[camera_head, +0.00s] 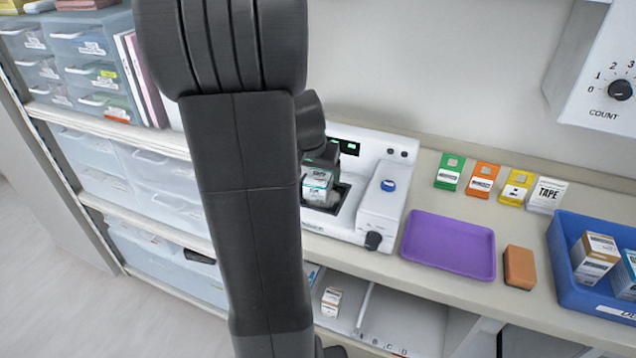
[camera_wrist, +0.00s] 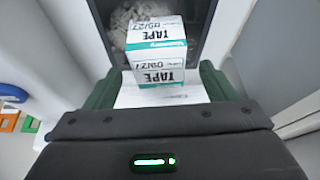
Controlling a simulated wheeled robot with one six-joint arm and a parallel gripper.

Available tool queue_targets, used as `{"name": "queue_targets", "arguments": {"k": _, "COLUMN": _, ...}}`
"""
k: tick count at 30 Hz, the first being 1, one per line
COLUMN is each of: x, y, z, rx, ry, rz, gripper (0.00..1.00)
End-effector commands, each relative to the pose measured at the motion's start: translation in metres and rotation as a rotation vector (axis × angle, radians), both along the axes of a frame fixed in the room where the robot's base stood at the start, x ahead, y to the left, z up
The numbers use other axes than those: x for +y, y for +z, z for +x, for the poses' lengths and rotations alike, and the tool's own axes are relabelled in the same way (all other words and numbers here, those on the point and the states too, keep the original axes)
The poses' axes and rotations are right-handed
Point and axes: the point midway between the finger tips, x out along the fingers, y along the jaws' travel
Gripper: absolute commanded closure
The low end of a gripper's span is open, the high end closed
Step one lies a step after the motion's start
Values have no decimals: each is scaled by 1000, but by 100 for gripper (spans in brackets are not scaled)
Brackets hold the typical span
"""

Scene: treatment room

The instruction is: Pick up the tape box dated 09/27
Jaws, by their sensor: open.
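The white and teal tape box (camera_wrist: 158,48) reads "TAPE" and "09/27" on two faces in the wrist view. It sits at the dark recess of a white machine (camera_head: 378,205), and in the head view the box (camera_head: 316,187) shows just right of my arm. My gripper (camera_wrist: 158,82) is open, with one green finger to the left of the box and one to the right. Gaps show between the fingers and the box, so it is not clasped. My gripper (camera_head: 322,163) is partly hidden behind my arm in the head view.
A purple tray (camera_head: 448,244) and an orange-brown block (camera_head: 519,267) lie right of the machine. A blue bin (camera_head: 570,262) holds more boxes at the far right. Coloured cards stand along the wall. Another small box (camera_head: 331,301) is on the lower shelf. Clear drawers (camera_head: 95,60) are at left.

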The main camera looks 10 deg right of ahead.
Motion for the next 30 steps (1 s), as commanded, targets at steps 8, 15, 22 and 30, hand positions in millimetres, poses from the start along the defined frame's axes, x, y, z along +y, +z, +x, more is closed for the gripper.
{"name": "queue_targets", "arguments": {"k": 8, "x": -6, "y": -28, "z": 9, "rx": 2, "ry": 0, "rz": 2, "gripper": 22}}
{"name": "queue_targets", "arguments": {"k": 15, "x": -6, "y": -29, "z": 10, "rx": 0, "ry": 1, "rz": 2, "gripper": 22}}
{"name": "queue_targets", "arguments": {"k": 22, "x": -6, "y": -29, "z": 10, "rx": 0, "ry": 1, "rz": 2, "gripper": 63}}
{"name": "queue_targets", "arguments": {"k": 30, "x": -6, "y": -28, "z": 10, "rx": -1, "ry": 1, "rz": 2, "gripper": 72}}
